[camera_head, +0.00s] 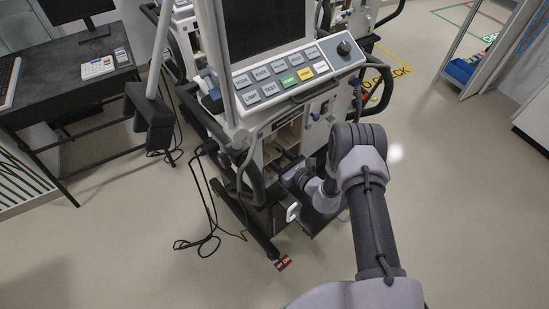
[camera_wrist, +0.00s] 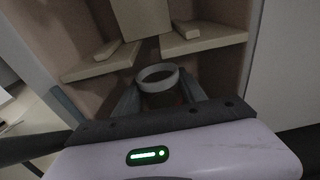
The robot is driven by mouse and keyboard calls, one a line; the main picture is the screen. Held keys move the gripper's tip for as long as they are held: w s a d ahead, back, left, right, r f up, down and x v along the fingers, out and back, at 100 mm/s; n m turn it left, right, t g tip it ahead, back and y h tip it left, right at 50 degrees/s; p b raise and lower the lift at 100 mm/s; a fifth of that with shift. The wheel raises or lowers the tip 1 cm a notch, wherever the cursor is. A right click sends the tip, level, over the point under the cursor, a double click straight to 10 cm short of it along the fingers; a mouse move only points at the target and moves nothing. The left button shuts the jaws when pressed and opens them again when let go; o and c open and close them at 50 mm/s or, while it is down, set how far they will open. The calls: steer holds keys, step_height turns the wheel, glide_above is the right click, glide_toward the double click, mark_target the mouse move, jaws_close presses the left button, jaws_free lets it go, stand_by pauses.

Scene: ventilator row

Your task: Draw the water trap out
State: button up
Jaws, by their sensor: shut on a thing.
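The water trap (camera_wrist: 158,86) shows in the wrist view as a grey round cup with a pale open rim. My gripper (camera_wrist: 160,96) is shut on it, one finger on each side. The trap stands in front of an open beige recess (camera_wrist: 208,63) in the ventilator; its lower part is hidden by my gripper body. In the head view my gripper (camera_head: 294,177) is at the ventilator's (camera_head: 268,130) lower front, beside the open shelves. The trap itself cannot be made out there.
Beige ledges (camera_wrist: 105,63) flank the recess, with a block (camera_wrist: 143,18) above the trap. Dark cables (camera_head: 212,215) lie on the floor left of the ventilator's base. A desk (camera_head: 70,75) stands at the left.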

steer(key=f+p+v, duration=0.1)
steer(key=p+v, duration=0.2)
steer(key=v, duration=1)
steer(key=shift+f, duration=0.3)
stand_by(0.5)
